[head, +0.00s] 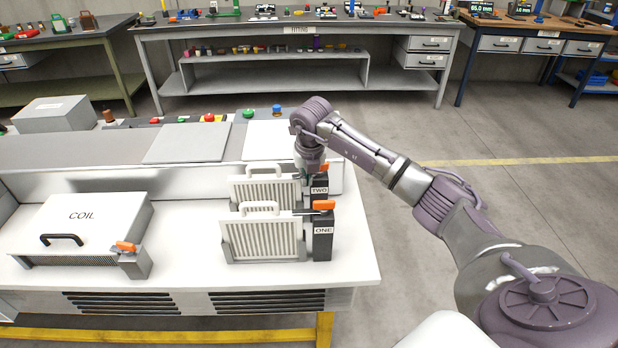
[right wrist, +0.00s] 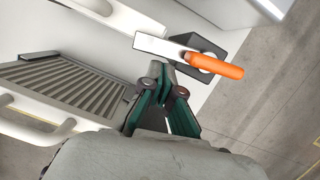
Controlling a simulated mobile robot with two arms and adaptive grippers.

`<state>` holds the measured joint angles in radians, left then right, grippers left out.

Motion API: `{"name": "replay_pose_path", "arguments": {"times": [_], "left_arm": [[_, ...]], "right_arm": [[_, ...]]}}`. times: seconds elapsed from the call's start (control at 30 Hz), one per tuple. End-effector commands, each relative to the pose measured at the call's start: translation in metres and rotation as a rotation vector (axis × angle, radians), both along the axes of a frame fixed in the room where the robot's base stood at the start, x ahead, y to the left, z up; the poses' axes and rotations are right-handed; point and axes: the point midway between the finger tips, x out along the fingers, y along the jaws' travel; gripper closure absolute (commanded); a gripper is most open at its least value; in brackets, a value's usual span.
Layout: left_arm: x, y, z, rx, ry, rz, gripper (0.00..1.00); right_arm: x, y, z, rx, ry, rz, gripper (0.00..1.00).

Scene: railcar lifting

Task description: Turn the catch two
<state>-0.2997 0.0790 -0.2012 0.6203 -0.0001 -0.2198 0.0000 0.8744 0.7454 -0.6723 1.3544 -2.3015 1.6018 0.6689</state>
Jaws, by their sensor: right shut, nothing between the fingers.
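Catch two is a dark post (head: 319,186) labelled TWO with an orange lever (head: 324,167), beside the rear white louvred panel (head: 268,188). My right gripper (head: 310,168) points down just left of that lever; its fingertips are hard to make out there. In the right wrist view, the fingers (right wrist: 167,88) are shut and empty, just short of a catch with an orange lever (right wrist: 215,66) pointing right and a pale bar (right wrist: 160,47) reaching left. Its label is not visible there. My left gripper is not in view.
Catch one (head: 323,240), with an orange lever, stands in front beside another louvred panel (head: 262,238). A white COIL box (head: 85,222) with its own orange-levered catch (head: 128,252) lies left. The white bench top (head: 185,250) is clear between them. Workbenches stand behind.

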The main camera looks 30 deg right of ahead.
Motion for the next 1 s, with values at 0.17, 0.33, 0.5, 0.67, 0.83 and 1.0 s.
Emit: {"name": "replay_pose_path", "arguments": {"times": [0.17, 0.33, 0.5, 0.67, 0.83, 1.0], "left_arm": [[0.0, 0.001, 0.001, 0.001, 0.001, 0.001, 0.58], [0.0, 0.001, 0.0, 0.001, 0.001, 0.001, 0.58], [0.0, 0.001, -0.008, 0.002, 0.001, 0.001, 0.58], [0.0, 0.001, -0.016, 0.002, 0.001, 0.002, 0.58], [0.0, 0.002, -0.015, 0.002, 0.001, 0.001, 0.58], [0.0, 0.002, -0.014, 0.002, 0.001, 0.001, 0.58]], "right_arm": [[0.002, 0.0, 0.0, 0.001, 0.0, 0.001, 1.0], [0.002, 0.0, 0.0, 0.0, 0.0, 0.001, 1.0], [0.011, -0.002, -0.002, 0.001, -0.001, -0.067, 1.0], [0.019, -0.005, -0.001, -0.003, -0.003, -0.106, 1.0], [0.021, -0.004, 0.002, 0.0, -0.007, -0.105, 1.0], [0.021, -0.005, 0.003, -0.001, -0.01, -0.105, 1.0]]}}
